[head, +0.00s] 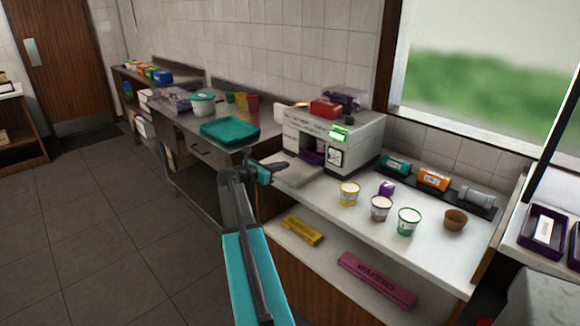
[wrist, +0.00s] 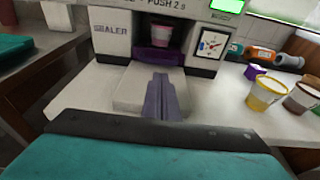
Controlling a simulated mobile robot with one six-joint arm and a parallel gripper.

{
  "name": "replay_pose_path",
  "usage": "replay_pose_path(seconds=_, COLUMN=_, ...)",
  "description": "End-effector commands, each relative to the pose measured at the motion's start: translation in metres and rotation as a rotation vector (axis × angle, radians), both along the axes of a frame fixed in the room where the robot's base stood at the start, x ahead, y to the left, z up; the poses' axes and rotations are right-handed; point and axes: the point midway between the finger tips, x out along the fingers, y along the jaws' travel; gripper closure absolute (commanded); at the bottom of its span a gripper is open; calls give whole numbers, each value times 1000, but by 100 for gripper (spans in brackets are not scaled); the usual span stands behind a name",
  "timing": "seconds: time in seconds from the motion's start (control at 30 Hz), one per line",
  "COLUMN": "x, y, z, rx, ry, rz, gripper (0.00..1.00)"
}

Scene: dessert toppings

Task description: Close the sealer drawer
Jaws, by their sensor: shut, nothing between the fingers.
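The white sealer (head: 360,140) stands at the left end of the counter; the wrist view shows its lettered front (wrist: 112,38). A pale grey drawer slab (wrist: 132,90) sticks out from its front opening, and it also shows in the head view (head: 296,176). A cup with a pink band (wrist: 161,34) sits in a purple holder (wrist: 158,60) in the opening. My gripper (head: 280,166) is in front of the sealer with its purple fingers (wrist: 160,84) shut and empty, pointing at the opening. The fingers overlap the slab in the wrist view; I cannot tell whether they touch it.
Several topping cups, including a yellow one (head: 349,194) and a green one (head: 409,221), stand right of the drawer. A dark rack of coloured rolls (head: 447,193) lies behind them. A teal tray (head: 230,131) is on the steel table at left. Floor at left is clear.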

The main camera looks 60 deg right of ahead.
Motion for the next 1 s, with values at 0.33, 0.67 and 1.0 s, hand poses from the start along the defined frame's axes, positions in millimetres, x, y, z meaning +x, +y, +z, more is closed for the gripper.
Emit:
replay_pose_path(seconds=0.33, x=7, y=31, z=7, rx=0, ry=0, rz=0, gripper=100)
replay_pose_path(seconds=0.67, x=7, y=31, z=7, rx=1, ry=0, rz=-2, gripper=100)
replay_pose_path(seconds=1.0, x=11, y=34, z=7, rx=1, ry=0, rz=4, gripper=100)
